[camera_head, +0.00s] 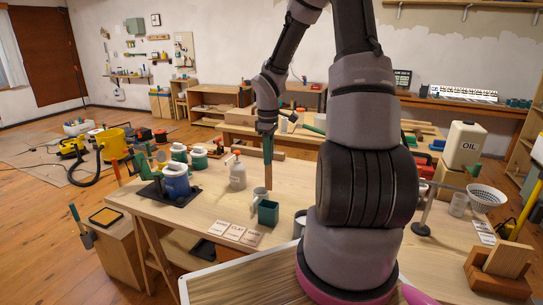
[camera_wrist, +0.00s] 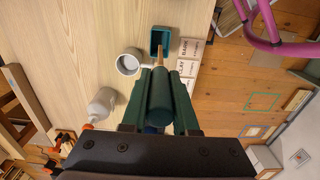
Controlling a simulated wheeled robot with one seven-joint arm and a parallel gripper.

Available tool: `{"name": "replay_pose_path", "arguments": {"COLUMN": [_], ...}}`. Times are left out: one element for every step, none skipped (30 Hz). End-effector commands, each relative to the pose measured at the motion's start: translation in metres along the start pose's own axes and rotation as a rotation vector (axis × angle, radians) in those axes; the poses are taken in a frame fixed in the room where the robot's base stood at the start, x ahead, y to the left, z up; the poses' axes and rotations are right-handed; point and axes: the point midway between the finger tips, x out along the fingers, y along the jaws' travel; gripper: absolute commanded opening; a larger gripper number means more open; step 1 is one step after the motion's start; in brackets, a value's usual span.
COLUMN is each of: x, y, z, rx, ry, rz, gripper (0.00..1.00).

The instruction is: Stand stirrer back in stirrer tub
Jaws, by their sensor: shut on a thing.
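My gripper (camera_head: 267,137) is shut on the stirrer (camera_head: 268,175) and holds it upright above the workbench, tip down. In the wrist view the stirrer (camera_wrist: 161,100) lies between the two green fingers of my gripper (camera_wrist: 160,80). It has a thick dark green handle and a pale wooden tip. The stirrer tub (camera_head: 268,214) is a small square teal tub on the bench, below and close to the stirrer's tip. In the wrist view the tub (camera_wrist: 154,40) shows its open top, with the wooden tip overlapping its edge. I cannot tell the tip's exact height above it.
A grey-white cup (camera_head: 259,194) stands right beside the tub. Lettered cards (camera_head: 237,233) lie in front.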

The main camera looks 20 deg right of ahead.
Motion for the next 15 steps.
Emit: {"name": "replay_pose_path", "arguments": {"x": [0.0000, 0.0000, 0.0000, 0.0000, 0.0000, 0.0000, 0.0000, 0.0000, 0.0000, 0.0000, 0.0000, 0.0000, 0.0000, 0.0014, 0.0033], "y": [-0.0001, -0.0002, -0.0003, -0.0002, -0.0002, -0.0002, -0.0002, -0.0002, -0.0002, -0.0002, -0.0003, -0.0003, -0.0003, -0.0003, -0.0004], "z": [-0.0002, -0.0003, -0.0004, -0.0004, -0.0004, -0.0004, -0.0004, -0.0004, -0.0004, -0.0004, -0.0004, -0.0005, -0.0006, -0.0004, -0.0004], "rx": [-0.001, -0.001, -0.001, -0.001, -0.001, -0.001, -0.001, -0.001, -0.001, -0.001, -0.002, -0.002, -0.002, -0.003, -0.003], "ry": [0.000, 0.000, 0.000, 0.000, 0.000, 0.000, 0.000, 0.000, 0.000, 0.000, 0.000, 0.000, 0.000, -0.001, -0.001], "rz": [0.000, 0.000, 0.000, 0.000, 0.000, 0.000, 0.000, 0.000, 0.000, 0.000, 0.000, 0.001, 0.001, 0.000, 0.000], "gripper": [0.00, 0.00, 0.00, 0.00, 0.00, 0.00, 0.00, 0.00, 0.00, 0.00, 0.00, 0.00, 0.00, 0.00, 0.00]}}
